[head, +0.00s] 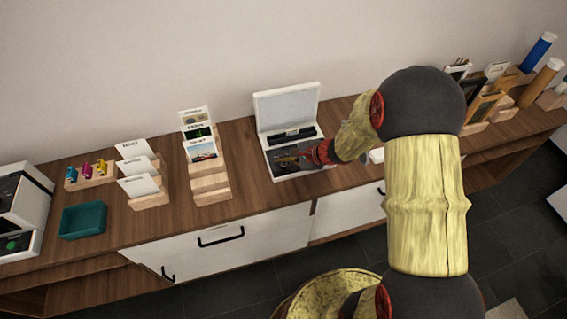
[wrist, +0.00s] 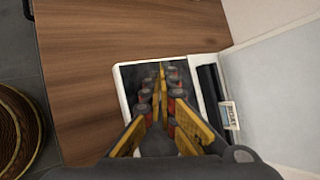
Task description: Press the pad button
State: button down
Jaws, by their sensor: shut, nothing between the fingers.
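A white case (head: 272,170) with a raised white lid (head: 287,107) stands on the wooden cabinet top, with a dark pad surface inside its front part. In the wrist view the dark pad (wrist: 129,78) shows inside the white rim, beside the raised lid (wrist: 270,95). My gripper (head: 283,160) is over the dark pad, its fingers together and empty; in the wrist view its fingertips (wrist: 163,66) lie over the pad near its far edge. I cannot tell whether they touch it. No separate button is clear on the pad; the fingers cover part of it.
A black bar (head: 291,135) lies in the case behind the pad. Card holders (head: 210,185) and a teal tray (head: 83,221) stand to the left. A white machine with a green button (head: 12,245) is at far left. Tubes and frames stand at right.

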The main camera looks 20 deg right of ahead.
aim_at(283, 169)
jog(key=shift+f, duration=0.1)
dwell(0.5)
jog(key=shift+f+b, duration=0.35)
jog(key=shift+b, duration=0.3)
jog(key=shift+f+b, duration=0.25)
jog(key=shift+b, duration=0.05)
dwell(0.4)
jog(key=shift+r+p, duration=0.35)
jog(key=shift+r, duration=0.4)
notch_tip(283, 169, up, 6)
jog(key=p, duration=0.3)
jog(key=shift+p, duration=0.3)
dwell(0.4)
